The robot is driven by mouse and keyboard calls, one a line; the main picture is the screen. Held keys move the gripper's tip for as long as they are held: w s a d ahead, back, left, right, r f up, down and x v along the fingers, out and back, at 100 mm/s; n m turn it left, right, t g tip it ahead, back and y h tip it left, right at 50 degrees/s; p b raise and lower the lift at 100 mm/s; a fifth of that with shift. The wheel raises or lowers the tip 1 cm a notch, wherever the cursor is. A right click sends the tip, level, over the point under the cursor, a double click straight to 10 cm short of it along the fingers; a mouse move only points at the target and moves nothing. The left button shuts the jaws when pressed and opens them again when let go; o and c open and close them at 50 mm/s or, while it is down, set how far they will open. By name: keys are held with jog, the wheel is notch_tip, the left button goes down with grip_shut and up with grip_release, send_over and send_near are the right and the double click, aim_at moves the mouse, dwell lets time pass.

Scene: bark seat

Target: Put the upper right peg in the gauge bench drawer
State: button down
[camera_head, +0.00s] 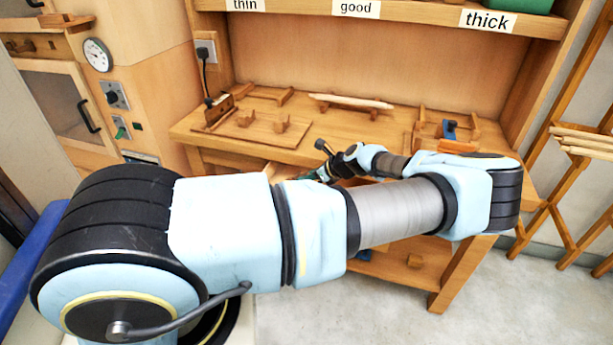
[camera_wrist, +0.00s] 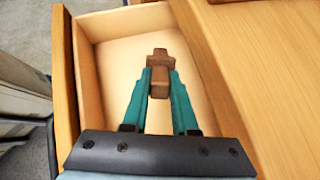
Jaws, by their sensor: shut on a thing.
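The peg (camera_wrist: 160,59) is a small dark brown wooden piece with a wider crosspiece. My gripper (camera_wrist: 160,82) has its teal fingers shut on the peg in the wrist view. The gauge bench drawer (camera_wrist: 65,75) is pulled open below them, with a pale, bare-looking floor. The peg appears over the drawer's inside, between its side walls; I cannot tell its exact height above the floor. In the head view my gripper (camera_head: 318,174) shows small at the bench front, and my arm hides most of the drawer and the peg.
The bench top (camera_head: 330,140) holds a board with two pegs (camera_head: 262,124) at left, a pale stick on a cradle (camera_head: 350,102), and a fixture with a blue part (camera_head: 449,129) at right. A labelled shelf (camera_head: 400,12) runs above. A wooden rack (camera_head: 585,140) stands at right.

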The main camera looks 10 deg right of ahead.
jog(key=c, duration=0.6)
grip_release()
